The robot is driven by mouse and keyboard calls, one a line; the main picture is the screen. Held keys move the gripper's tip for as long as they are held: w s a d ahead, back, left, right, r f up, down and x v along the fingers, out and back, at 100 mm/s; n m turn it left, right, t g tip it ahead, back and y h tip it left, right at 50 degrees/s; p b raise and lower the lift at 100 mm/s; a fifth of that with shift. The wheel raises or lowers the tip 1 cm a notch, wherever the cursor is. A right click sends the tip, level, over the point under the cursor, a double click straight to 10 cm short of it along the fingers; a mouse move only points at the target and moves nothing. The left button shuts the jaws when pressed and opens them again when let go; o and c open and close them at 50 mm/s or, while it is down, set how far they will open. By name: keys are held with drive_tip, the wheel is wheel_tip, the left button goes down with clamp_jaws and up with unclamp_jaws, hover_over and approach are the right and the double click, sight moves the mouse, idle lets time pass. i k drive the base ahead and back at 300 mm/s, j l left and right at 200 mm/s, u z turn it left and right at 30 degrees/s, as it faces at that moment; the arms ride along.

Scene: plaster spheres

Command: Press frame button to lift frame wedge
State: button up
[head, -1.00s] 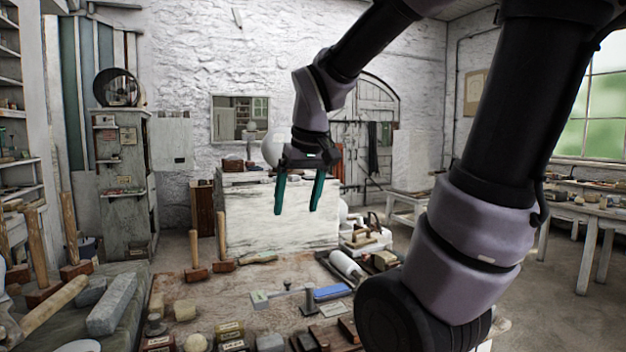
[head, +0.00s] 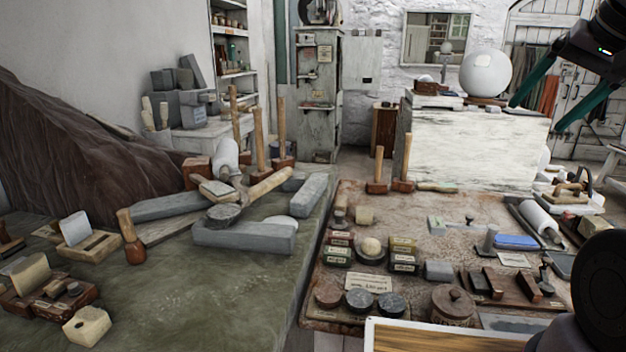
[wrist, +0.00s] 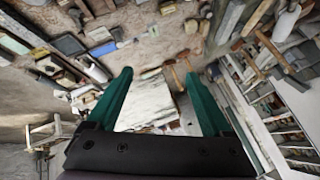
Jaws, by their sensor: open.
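My gripper (head: 537,117) is at the upper right of the head view, its two teal fingers apart and empty. In the wrist view both fingers (wrist: 159,73) show spread, with nothing between them. At the lower left of the head view, a wooden device (head: 48,300) carries a tilted tan panel (head: 30,272) and a small dark round knob (head: 73,288). Behind it a pale wooden frame (head: 92,246) holds a tilted whitish plate (head: 75,228). I cannot tell which piece is the frame button or the frame wedge. My gripper is far from both devices.
The green-grey bench (head: 190,300) holds long stone blocks (head: 245,236) and upright mallets (head: 258,140). A gap separates it from the brown table (head: 350,210), crowded with small tins and tools. A white sphere (head: 484,73) stands on a pale block (head: 478,138) behind.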

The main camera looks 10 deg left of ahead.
sight(73, 288)
drive_tip(key=k+l, duration=0.15)
drive_tip(key=k, duration=0.15)
drive_tip(key=k+l, duration=0.2)
drive_tip(key=k, duration=0.15)
drive_tip(key=u, duration=2)
drive_tip(key=i+j+z, duration=0.25)
drive_tip(key=j, duration=0.3)
drive_tip(key=i+j+z, duration=0.25)
drive_tip(key=j, duration=0.3)
drive_tip(key=j+z, duration=0.25)
drive_tip(key=j, duration=0.3)
drive_tip(key=j+z, duration=0.25)
drive_tip(key=j, duration=0.4)
drive_tip(key=i, duration=0.05)
